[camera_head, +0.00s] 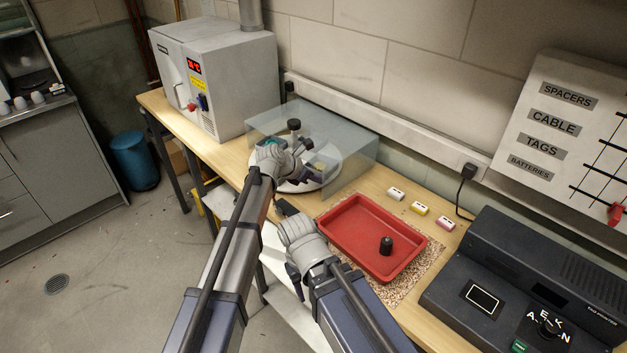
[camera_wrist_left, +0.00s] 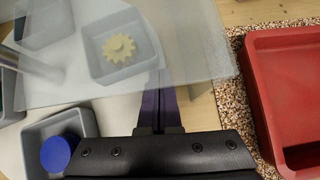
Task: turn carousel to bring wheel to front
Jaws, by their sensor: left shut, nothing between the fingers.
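The white round carousel (camera_head: 292,187) stands on the bench, partly under a clear cover (camera_head: 352,145). In the left wrist view, a yellow toothed wheel (camera_wrist_left: 118,48) lies in a grey bin (camera_wrist_left: 104,75) seen through the cover. Another grey bin (camera_wrist_left: 84,120), outside the cover, holds a blue round piece (camera_wrist_left: 60,153). My left gripper (camera_wrist_left: 160,95) is shut and empty, beside the yellow wheel's bin at the cover's edge; I cannot tell if it touches. In the head view, my left gripper (camera_head: 297,152) hides part of the carousel.
A red tray (camera_head: 345,217) with a black knob-like part (camera_head: 386,245) stands on a speckled mat (camera_head: 428,262) right of the carousel. Several small labelled blocks (camera_head: 420,208) lie behind it. A grey oven (camera_head: 225,75) stands left and a dark machine (camera_head: 500,245) right.

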